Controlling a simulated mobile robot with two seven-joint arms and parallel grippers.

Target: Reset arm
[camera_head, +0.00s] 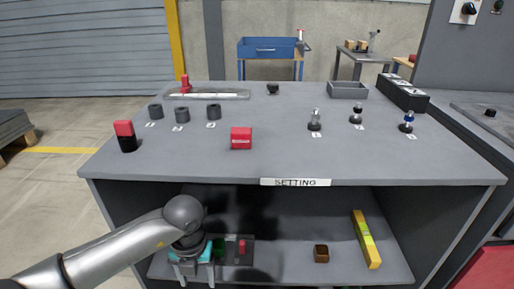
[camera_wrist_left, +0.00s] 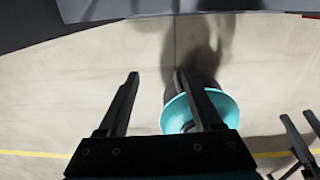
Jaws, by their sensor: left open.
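My left gripper (camera_head: 195,283) hangs in front of the lower shelf of the grey workbench, low in the head view. In the left wrist view, its two dark fingers (camera_wrist_left: 157,77) stand apart with nothing between them. Pale floor shows beyond them. My left arm comes in from the lower left of the head view and covers part of the shelf. My right gripper cannot be made out in the head view.
The grey workbench (camera_head: 270,165) carries a red box (camera_head: 241,138), a red-black block (camera_head: 125,136), black cylinders (camera_head: 182,115) and small metal parts (camera_head: 315,120). Unidentified dark prongs edge the wrist view.

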